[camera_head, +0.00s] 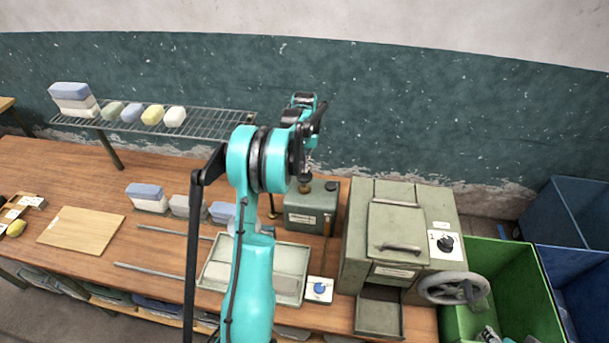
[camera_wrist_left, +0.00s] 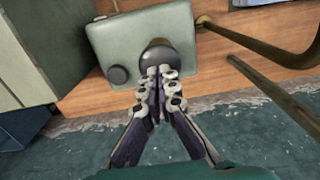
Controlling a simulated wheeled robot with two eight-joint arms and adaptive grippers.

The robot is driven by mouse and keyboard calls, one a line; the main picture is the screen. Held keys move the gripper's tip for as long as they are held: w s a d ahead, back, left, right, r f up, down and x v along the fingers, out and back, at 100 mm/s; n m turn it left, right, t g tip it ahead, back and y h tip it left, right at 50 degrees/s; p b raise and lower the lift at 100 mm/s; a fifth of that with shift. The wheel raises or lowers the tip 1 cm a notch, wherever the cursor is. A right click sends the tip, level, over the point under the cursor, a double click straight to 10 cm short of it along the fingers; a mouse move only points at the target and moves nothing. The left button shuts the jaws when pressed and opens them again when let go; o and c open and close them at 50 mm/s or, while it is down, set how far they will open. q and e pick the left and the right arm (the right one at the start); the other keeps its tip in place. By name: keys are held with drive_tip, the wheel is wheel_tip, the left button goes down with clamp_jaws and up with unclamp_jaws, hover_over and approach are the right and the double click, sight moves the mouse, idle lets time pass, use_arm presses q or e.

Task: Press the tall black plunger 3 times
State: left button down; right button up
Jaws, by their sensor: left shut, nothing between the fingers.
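The tall black plunger (camera_head: 304,187) stands on top of a grey-green metal box (camera_head: 303,217). In the left wrist view its round dark head (camera_wrist_left: 158,54) shows just past my fingertips. My left gripper (camera_head: 307,170) is over the plunger, pointing down; it is shut and empty. In the left wrist view the closed fingertips (camera_wrist_left: 158,76) overlap the edge of the plunger head; I cannot tell whether they touch it. A second, shorter black knob (camera_head: 331,186) sits on the right of the same box, and also shows in the left wrist view (camera_wrist_left: 118,75). My right gripper is not in view.
A large green-grey machine (camera_head: 416,222) with a handwheel (camera_head: 454,288) stands right of the box. A brass post (camera_head: 272,207) stands at its left. A shallow tray (camera_head: 291,273) and a blue button (camera_head: 320,289) lie in front. A wire rack (camera_head: 210,122) is at back left.

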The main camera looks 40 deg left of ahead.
sight(305, 174)
use_arm(q)
drive_tip(key=shift+r+p, duration=1.2)
drive_tip(key=shift+r, duration=1.3)
drive_tip(key=shift+d, duration=0.1)
drive_tip(key=s+d+r+m+t, duration=0.1)
drive_tip(key=s+d+r+t, duration=0.1)
drive_tip(key=s+d+r, duration=0.5)
drive_tip(key=s+d+r+m+t, duration=0.15)
drive_tip(key=d+r, duration=0.35)
drive_tip(key=d, duration=0.7)
drive_tip(key=s+d+f+m+t, duration=0.3)
drive_tip(key=s+d+t, duration=0.1)
drive_tip(key=s+d, duration=0.95)
wheel_tip(305, 174, down, 27)
drive_tip(key=a+b, duration=0.1)
drive_tip(key=b, duration=2.6)
drive_tip(key=shift+s+a, duration=0.25)
drive_tip(key=shift+s, duration=0.2)
